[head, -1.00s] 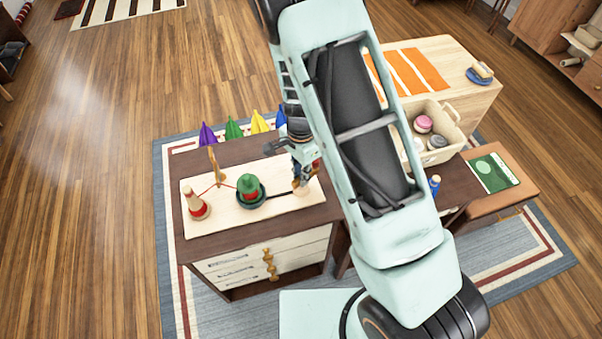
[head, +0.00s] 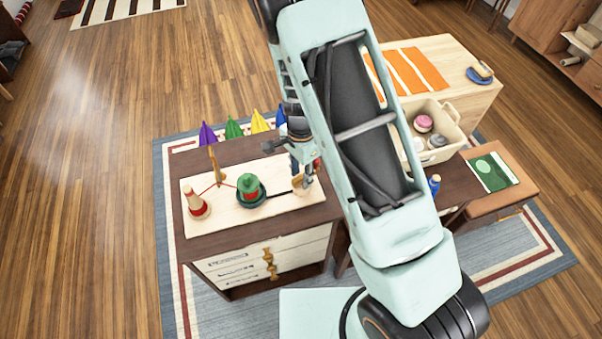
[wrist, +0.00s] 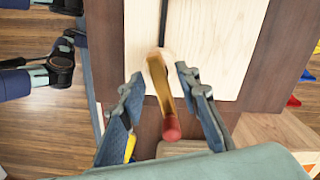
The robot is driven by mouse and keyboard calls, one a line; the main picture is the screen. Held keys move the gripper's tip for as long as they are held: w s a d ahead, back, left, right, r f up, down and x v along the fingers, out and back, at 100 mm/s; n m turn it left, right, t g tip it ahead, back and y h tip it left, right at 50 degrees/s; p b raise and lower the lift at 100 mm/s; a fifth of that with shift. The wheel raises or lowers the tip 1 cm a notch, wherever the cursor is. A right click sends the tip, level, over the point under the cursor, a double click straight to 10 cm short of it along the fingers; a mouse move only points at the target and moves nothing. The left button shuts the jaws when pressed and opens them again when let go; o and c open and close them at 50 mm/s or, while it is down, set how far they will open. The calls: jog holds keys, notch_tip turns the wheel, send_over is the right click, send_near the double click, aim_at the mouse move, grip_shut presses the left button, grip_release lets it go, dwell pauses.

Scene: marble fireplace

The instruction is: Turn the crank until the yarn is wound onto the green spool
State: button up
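The green spool (head: 248,184) stands upright on a dark round base on the pale board (head: 222,217), with some red at its lower part. Red yarn runs from a cone (head: 197,207) at the left by a wooden post (head: 213,165) toward the spool. A dark rod (head: 279,193) leads right from the spool to the crank. My gripper (head: 303,172) is over the crank at the board's right end. In the wrist view, the crank's wooden part with a red end (wrist: 171,128) lies between my spread fingers (wrist: 160,82), with gaps on both sides.
Purple, green, yellow and blue pointed pieces stand behind the cabinet; the purple one (head: 207,134) is leftmost. A cream bin (head: 455,112) with yarn balls and a blue bottle (head: 434,184) are to the right. The floor at left is open.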

aim_at(301, 176)
jog(key=shift+r, duration=0.1)
notch_tip(301, 176, up, 12)
dwell(0.5)
